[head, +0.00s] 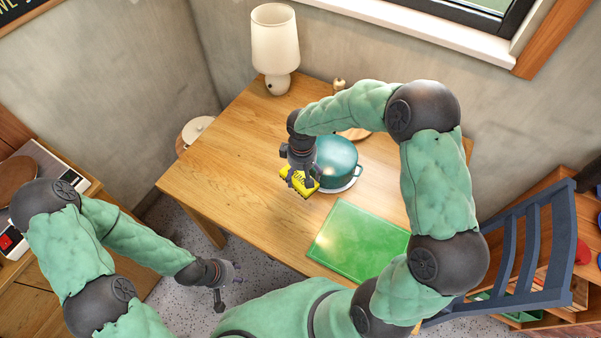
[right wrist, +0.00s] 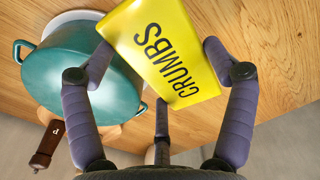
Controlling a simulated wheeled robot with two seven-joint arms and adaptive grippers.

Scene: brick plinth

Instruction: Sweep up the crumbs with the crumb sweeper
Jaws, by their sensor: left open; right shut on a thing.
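The crumb sweeper (head: 300,183) is a yellow block with the word CRUMBS on it. My right gripper (head: 301,178) is shut on it over the wooden table (head: 240,150), just left of the teal pot. In the right wrist view the sweeper (right wrist: 165,50) sits between the fingers, its lettered face towards the camera. I cannot tell whether it touches the table. My left gripper (head: 228,284) is open and empty, low in front of the table. I make out no crumbs in either view.
A teal pot (head: 338,157) stands on a pale round base beside the sweeper. A green board (head: 355,240) lies at the table's front right. A white lamp (head: 275,45) and a small mill (head: 339,87) stand at the back. The table's left part is clear.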

